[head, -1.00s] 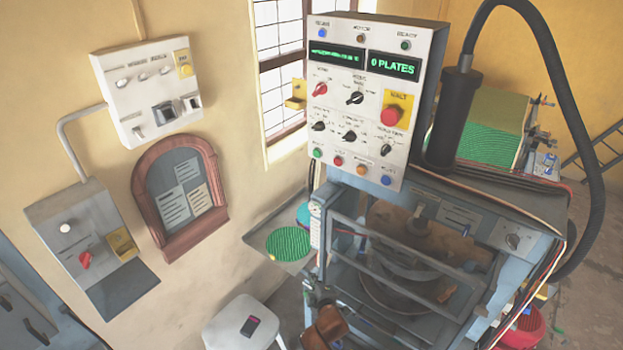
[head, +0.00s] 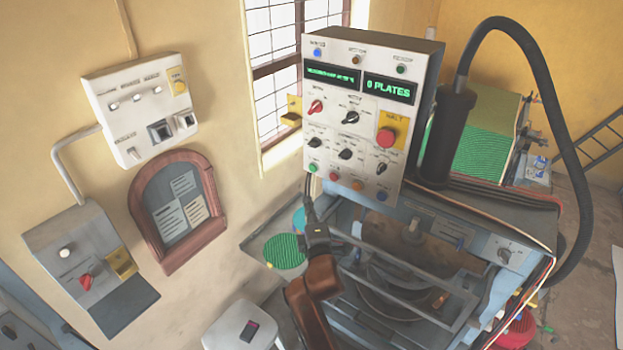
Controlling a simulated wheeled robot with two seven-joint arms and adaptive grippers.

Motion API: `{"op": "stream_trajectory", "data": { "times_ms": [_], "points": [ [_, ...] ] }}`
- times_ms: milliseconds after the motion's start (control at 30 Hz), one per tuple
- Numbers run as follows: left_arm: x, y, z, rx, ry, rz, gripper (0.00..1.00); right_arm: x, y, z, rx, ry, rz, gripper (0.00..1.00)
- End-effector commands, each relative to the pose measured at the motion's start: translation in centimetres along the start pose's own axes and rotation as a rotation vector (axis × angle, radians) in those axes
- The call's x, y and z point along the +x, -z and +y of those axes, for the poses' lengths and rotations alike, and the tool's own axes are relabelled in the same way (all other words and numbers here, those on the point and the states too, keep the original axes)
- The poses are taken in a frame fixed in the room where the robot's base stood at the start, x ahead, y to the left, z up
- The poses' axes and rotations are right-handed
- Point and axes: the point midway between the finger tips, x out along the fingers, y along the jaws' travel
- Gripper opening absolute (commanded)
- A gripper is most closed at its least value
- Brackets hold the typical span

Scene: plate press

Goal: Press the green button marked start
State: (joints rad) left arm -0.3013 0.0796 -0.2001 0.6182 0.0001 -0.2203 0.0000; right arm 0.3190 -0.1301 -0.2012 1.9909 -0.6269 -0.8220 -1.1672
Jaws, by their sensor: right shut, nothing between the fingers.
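The control panel (head: 352,118) is a white upright box on top of the press, with lamps, two green displays, knobs and a red button on yellow. A green button (head: 313,168) is at the left end of its bottom row; its label is too small to read. My right gripper (head: 308,190) is shut and empty, pointing up just below the green button. Whether it touches the panel I cannot tell. The button shows clear above the fingertips. My left gripper is not in view.
The press frame (head: 400,290) stands below. A side tray (head: 258,242) with a green disc is at the left. A stool (head: 228,325) stands in front.

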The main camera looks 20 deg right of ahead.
Motion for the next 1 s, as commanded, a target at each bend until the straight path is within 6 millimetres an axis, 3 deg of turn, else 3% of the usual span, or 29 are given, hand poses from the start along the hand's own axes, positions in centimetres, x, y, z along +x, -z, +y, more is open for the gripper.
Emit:
{"op": "stream_trajectory", "data": {
  "times_ms": [500, 700, 1000],
  "points": [
    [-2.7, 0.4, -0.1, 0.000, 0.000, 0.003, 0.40, 9.6, -0.1, 0.2, 0.001, 0.002, -0.002, 0.00],
    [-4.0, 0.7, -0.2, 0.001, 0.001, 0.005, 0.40, 11.5, -2.3, 0.2, 0.001, 0.001, -0.003, 0.00],
    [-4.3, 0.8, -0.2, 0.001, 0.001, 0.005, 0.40, 12.3, -3.1, 0.0, 0.001, 0.001, -0.002, 0.00]
  ]
}}
